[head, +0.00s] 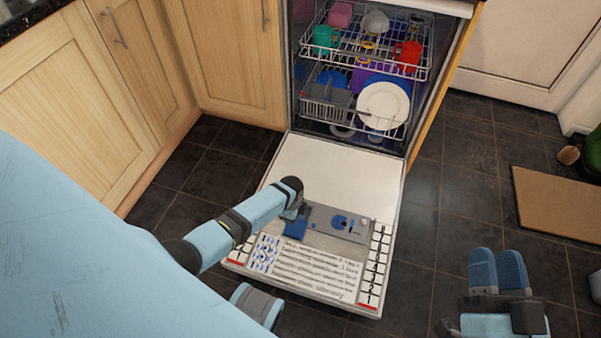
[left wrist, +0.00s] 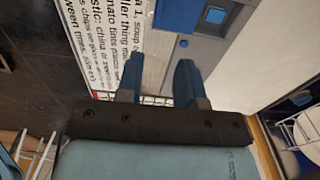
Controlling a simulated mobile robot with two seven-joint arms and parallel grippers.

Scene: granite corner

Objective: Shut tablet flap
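The grey tablet dispenser (head: 320,238) is set in the inner face of the lowered dishwasher door. It has a blue oval part (head: 339,222) and a blue compartment to the left; I cannot tell the flap's exact position. My left gripper (head: 296,224) is at the dispenser's left end, partly hidden by its own wrist. In the left wrist view, its two blue fingers (left wrist: 158,68) are apart with nothing between them, and the dispenser (left wrist: 190,48) shows beyond with a blue square (left wrist: 215,15). My right gripper (head: 497,272) is open and empty above the floor at right.
The dishwasher door (head: 330,172) lies open, with printed text and red marks along its near end. The upper rack (head: 365,45) and lower rack (head: 350,110) hold dishes. Wooden cupboards (head: 90,90) stand left. A brown mat (head: 555,205) lies on the dark tiled floor at right.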

